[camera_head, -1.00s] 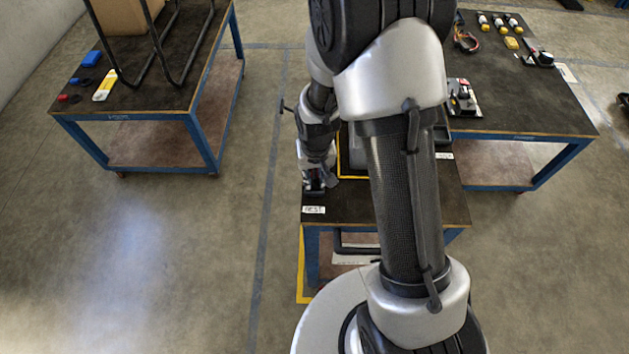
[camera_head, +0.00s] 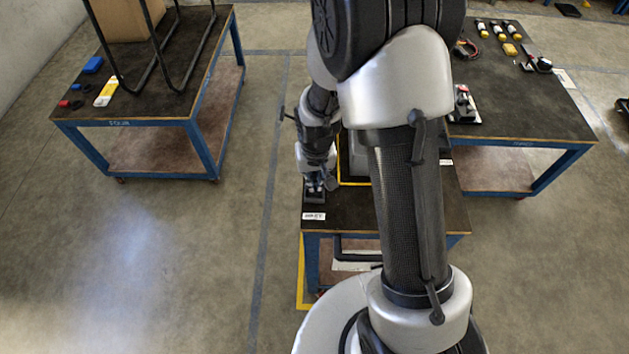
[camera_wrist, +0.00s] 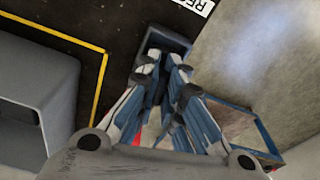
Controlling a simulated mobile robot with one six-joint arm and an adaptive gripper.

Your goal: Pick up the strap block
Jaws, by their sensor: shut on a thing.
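My gripper (camera_head: 315,187) is at the near left corner of the middle table, pointing down. In the wrist view its fingers (camera_wrist: 168,72) are close together, shut on a small dark block, which I take to be the strap block (camera_wrist: 172,38). The block also shows as a dark shape under the fingers in the head view (camera_head: 314,197). The fingers cover much of it, and I cannot tell whether it touches the tabletop. A white label (camera_head: 314,216) lies on the table just in front of it.
A grey case or bin (camera_wrist: 22,75) stands beside the gripper inside a yellow outline (camera_wrist: 92,102). The left table (camera_head: 150,110) and right table (camera_head: 540,120) hold other items. Floor shows beyond the middle table's edge.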

